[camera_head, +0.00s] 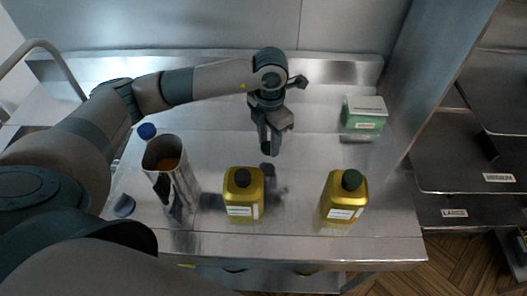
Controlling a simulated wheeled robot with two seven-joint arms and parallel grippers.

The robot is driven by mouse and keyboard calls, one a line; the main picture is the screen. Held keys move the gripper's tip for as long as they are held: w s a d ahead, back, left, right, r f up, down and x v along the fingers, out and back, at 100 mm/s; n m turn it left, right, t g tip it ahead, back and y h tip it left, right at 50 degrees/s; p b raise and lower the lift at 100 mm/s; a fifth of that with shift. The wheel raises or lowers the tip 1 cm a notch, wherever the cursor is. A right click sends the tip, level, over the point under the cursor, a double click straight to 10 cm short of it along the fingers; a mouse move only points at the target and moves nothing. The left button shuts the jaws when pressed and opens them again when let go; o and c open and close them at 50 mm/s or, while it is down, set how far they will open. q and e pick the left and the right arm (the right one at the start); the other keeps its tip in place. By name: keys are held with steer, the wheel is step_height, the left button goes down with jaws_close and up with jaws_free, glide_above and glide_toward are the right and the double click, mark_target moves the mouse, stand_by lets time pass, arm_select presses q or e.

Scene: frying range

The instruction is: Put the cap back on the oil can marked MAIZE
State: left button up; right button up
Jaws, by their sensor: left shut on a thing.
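My left gripper (270,142) hangs fingers down over the middle of the steel counter, behind and a little right of the left oil can. It is shut on a small dark thing, mostly hidden between the fingers; I cannot tell its shape. The left oil can (240,205) is yellow and upright, with a dark round top. My right gripper is not in view.
A tall metal container (182,190) stands left of the cans, with a blue-topped item (146,131) behind it. A green and white box (364,113) sits at the back right. The counter (300,240) is clear between the two cans. Shelves stand at the right.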

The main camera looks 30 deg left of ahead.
arm_select(q)
steer(key=w+d+r+b, duration=0.4)
steer(key=d+r, duration=0.2)
steer(key=d, duration=0.3)
steer(key=shift+d, duration=0.3)
steer(key=shift+s, duration=0.1)
